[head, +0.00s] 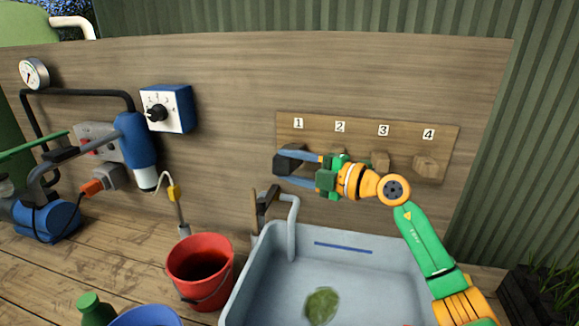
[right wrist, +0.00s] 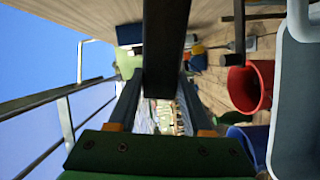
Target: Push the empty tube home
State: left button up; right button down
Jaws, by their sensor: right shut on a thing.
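My right gripper (head: 287,168) reaches left in front of the numbered board (head: 360,130). Its two pale blue fingers end at a dark grey block (head: 290,160) below label 1, and it is shut on this thing. In the right wrist view a dark bar (right wrist: 165,50) runs across the middle at the fingers, hiding much of what lies beyond. I cannot tell whether the held thing is the empty tube, nor how far in it sits. Wooden pieces show below label 3 (head: 381,160) and label 4 (head: 428,167). The one below label 2 is partly hidden by my gripper. My left gripper is out of view.
A grey sink (head: 390,255) with a green clump (head: 321,305) in it stands below the board. A red bucket (head: 200,270) stands left of it. A blue dial box (head: 166,108) and pump pipework are farther left. The wall between dial box and board is clear.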

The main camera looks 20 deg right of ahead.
aim_at(296, 160)
jog(key=shift+w+d+f, duration=0.15)
jog(key=shift+w+d, duration=0.2)
jog(key=shift+w, duration=0.2)
dwell(0.4)
jog(key=shift+p, duration=0.4)
dwell(0.4)
jog(key=shift+w+d+f, duration=0.2)
jog(key=shift+w+d, duration=0.35)
jog(key=shift+w, duration=0.2)
jog(key=shift+w+d+f, duration=0.2)
jog(key=shift+w+d, duration=0.3)
jog(key=shift+w, duration=0.25)
dwell(0.5)
jog(key=shift+d+r+b, duration=0.1)
jog(key=shift+r+b, duration=0.05)
jog(key=shift+b, duration=0.15)
dwell(0.4)
jog(key=shift+p, duration=0.9)
dwell(1.5)
jog(key=shift+f, duration=0.2)
